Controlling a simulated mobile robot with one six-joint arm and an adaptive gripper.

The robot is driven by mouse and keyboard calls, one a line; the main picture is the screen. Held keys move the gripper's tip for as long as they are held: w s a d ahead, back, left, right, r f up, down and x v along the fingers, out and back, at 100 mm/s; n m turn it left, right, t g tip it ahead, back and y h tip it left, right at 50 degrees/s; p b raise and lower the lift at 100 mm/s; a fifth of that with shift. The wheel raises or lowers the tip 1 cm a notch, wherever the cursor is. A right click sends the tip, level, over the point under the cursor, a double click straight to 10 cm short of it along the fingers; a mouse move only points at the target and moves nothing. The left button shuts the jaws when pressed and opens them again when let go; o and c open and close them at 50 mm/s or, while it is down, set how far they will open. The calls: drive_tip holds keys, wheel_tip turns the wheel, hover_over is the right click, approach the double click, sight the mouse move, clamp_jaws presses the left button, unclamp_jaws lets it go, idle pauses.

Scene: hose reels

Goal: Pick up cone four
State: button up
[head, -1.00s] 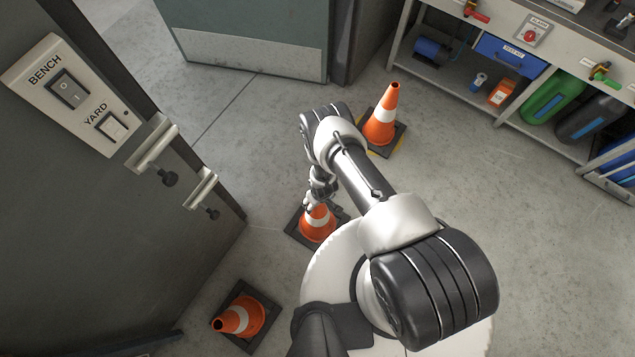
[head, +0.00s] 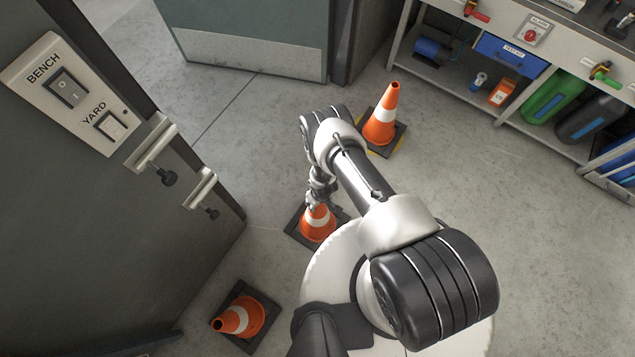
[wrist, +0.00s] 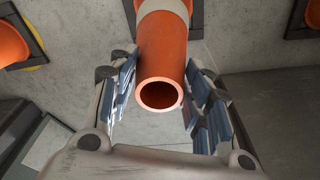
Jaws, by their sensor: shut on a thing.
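An orange cone with a white band (head: 318,223) stands upright on its dark square base, below my forearm in the head view. My gripper (head: 318,203) is at its top and shut on it. In the wrist view the cone's hollow orange tip (wrist: 161,65) lies between the two fingers of my gripper (wrist: 162,95). The cone's base looks to be on the floor. Part of its upper body is hidden by my gripper in the head view. I see no number on the cone.
A second cone (head: 382,118) stands behind my arm, on a dark base with yellow edges. A third cone (head: 241,316) is at the lower left. A shelved workbench (head: 465,80) is at the upper right. Floor on the right is clear.

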clamp_jaws()
drive_tip(key=shift+w+r, duration=0.1)
drive_tip(key=shift+r, duration=0.05)
idle(0.4)
